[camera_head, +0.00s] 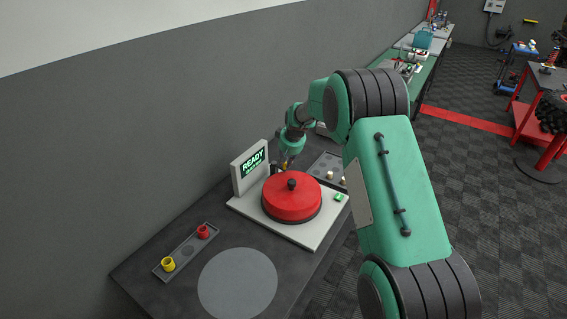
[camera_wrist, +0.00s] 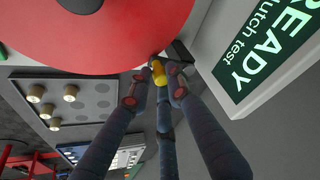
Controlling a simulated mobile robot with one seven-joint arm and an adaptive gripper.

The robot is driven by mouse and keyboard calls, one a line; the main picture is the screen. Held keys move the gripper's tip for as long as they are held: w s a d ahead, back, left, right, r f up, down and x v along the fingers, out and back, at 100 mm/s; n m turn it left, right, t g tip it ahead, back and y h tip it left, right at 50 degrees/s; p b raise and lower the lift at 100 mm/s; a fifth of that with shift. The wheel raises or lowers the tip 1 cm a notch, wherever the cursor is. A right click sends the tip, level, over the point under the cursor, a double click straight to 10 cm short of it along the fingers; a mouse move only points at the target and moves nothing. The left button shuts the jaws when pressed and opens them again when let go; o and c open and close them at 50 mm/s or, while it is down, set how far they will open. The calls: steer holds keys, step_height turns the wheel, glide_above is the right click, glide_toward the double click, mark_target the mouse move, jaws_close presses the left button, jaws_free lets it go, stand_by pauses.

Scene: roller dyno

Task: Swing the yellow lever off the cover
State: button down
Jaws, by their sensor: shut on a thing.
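The round red cover (camera_head: 292,200) with a black knob sits on a white base plate; it fills the upper left of the wrist view (camera_wrist: 90,45). The yellow lever (camera_wrist: 158,74) is at the cover's rim, by a dark bracket. In the head view only a small bit of yellow shows at the cover's back edge. My gripper (camera_wrist: 156,88) is shut on the yellow lever, with its dark fingers around it. The fingers hide part of the lever, and I cannot tell whether it overlaps the cover.
A display panel (camera_head: 252,166) reading "READY" stands close behind the cover. A grey tray with brass pegs (camera_wrist: 80,102) lies beyond the plate. A small tray (camera_head: 187,251) with a red and a yellow cup is at the front left. A green button (camera_head: 339,198) is on the plate.

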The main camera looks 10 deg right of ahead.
steer(key=w+d+n+g+y+p, duration=0.1)
steer(key=w+n+g+y+p, duration=0.2)
steer(key=w+n, duration=0.6)
steer(key=shift+w+d+r+n+g+y+p, duration=0.15)
steer(key=shift+w+r+n+g+y+p, duration=0.55)
steer(key=shift+n, duration=3.4)
steer(key=shift+s+f+g+h, duration=0.4)
steer(key=shift+f, duration=0.05)
steer(key=shift+w+f+n+p, duration=0.1)
steer(key=shift+n+p, duration=0.2)
steer(key=shift+n, duration=0.1)
steer(key=shift+f, duration=0.15)
